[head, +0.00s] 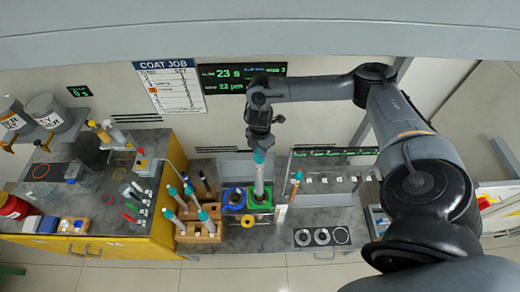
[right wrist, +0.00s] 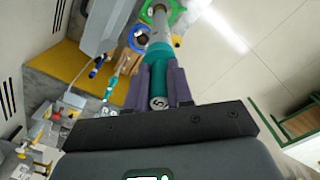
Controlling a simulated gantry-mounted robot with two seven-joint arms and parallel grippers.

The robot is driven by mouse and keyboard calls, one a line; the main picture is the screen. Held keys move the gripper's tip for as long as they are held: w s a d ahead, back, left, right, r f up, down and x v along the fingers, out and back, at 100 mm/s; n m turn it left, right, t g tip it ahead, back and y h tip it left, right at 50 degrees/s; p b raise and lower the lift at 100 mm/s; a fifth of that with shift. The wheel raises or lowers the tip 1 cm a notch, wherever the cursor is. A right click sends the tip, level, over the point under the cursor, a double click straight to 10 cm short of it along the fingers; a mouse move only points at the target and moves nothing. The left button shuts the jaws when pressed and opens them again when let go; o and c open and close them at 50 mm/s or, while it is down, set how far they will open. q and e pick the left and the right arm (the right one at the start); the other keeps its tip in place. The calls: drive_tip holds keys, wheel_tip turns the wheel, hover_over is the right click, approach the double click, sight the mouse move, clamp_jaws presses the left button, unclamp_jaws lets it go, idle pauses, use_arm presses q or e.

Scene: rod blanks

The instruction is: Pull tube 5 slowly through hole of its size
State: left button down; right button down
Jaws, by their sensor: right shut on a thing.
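My right gripper (head: 259,147) is shut on the teal top of an upright grey tube (head: 259,178). In the right wrist view the fingers (right wrist: 158,88) clasp the teal end of this tube (right wrist: 158,58), and its end face is marked 5. The tube's lower end reaches down to a green ring-shaped holder (head: 260,206), which also shows in the right wrist view (right wrist: 177,13). Whether the tube passes fully through the hole cannot be told. A blue ring holder (head: 233,198) stands just left of the green one. My left gripper is not in view.
A wooden rack (head: 203,237) with several teal-topped tubes stands left of the rings. A yellow ring (head: 248,221) lies in front. A plate with three rings (head: 322,236) is at the right front. A display (head: 243,78) reads 23 s and 22 µm. A yellow-sided bench (head: 155,225) is at left.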

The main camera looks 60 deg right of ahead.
drive_tip(key=shift+d+f, duration=0.15)
drive_tip(key=shift+f, duration=0.25)
idle(0.7)
drive_tip(key=shift+f, duration=0.25)
idle(0.3)
drive_tip(key=shift+f+b, duration=0.15)
drive_tip(key=shift+b, duration=0.15)
drive_tip(key=shift+f, duration=0.55)
drive_tip(key=shift+f+b, duration=0.1)
drive_tip(key=shift+b, duration=0.25)
idle(0.3)
